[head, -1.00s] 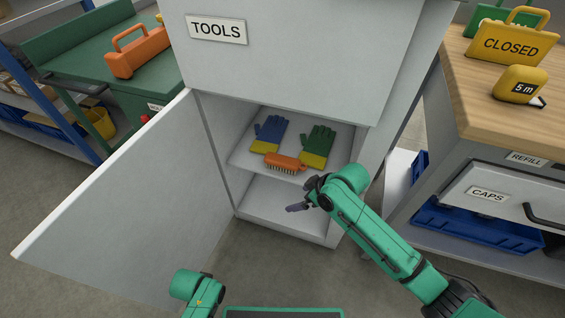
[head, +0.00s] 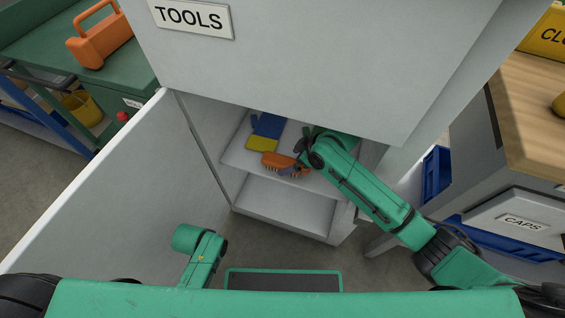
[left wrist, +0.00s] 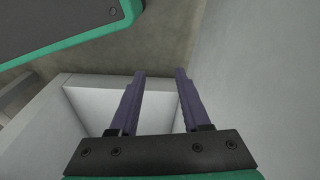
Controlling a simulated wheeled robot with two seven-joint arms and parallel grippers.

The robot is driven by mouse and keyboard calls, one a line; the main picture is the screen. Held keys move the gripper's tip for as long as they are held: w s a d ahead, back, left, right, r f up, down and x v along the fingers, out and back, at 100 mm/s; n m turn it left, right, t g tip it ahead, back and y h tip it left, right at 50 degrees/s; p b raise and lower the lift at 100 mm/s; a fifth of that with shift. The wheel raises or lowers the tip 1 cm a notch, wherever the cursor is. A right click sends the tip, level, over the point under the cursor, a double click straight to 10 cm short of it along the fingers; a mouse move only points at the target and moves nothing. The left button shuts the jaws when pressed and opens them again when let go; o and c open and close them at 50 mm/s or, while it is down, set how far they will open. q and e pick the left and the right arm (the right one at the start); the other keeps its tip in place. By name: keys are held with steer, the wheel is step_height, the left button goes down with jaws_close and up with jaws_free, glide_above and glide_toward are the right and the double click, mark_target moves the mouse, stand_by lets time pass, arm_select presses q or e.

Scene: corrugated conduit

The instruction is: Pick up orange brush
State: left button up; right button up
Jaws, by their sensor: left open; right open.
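The orange brush (head: 277,160) lies on the upper shelf (head: 236,155) of the open tools cabinet in the head view, bristles towards the front. My right gripper (head: 292,168) is at the brush's right end, and its dark fingers overlap that end in the picture. It is open; I cannot tell whether the fingers touch the brush or stand around it. My left gripper (left wrist: 157,80) is open and empty in the left wrist view, its two dark fingers apart. In the head view my left arm is low, between the cabinet door and the cabinet, with its fingers not visible.
A blue and yellow glove (head: 266,130) lies behind the brush. A green glove is mostly hidden by my right arm. The open cabinet door (head: 100,190) stands on the left. The lower shelf (head: 285,207) is empty. A workbench with a caps drawer (head: 520,222) stands right.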

mark_target(287, 162)
steer(key=b+x, duration=0.1)
steer(key=x, duration=0.3)
steer(key=shift+d+f, duration=0.1)
steer(key=shift+f, duration=0.1)
arm_select(q)
steer(key=r, duration=0.1)
steer(key=w+r, duration=0.1)
steer(key=r, duration=0.1)
steer(key=d+r, duration=0.1)
steer(key=shift+w+r, duration=0.15)
arm_select(e)
jaws_close()
steer(key=shift+r, duration=0.2)
step_height(287, 162, up, 3)
steer(key=shift+r+p, duration=0.25)
steer(key=shift+p, duration=0.4)
arm_select(q)
steer(key=s+a+f+p, duration=0.2)
steer(key=s+f, duration=0.2)
steer(key=f, duration=0.5)
steer(key=shift+s+a+p, duration=0.25)
steer(key=shift+s+p, duration=0.05)
steer(key=shift+p, duration=0.1)
arm_select(e)
steer(key=s+a, duration=0.3)
steer(key=s, duration=0.5)
steer(key=s+a, duration=0.3)
steer(key=s, duration=0.6)
steer(key=shift+f, duration=0.15)
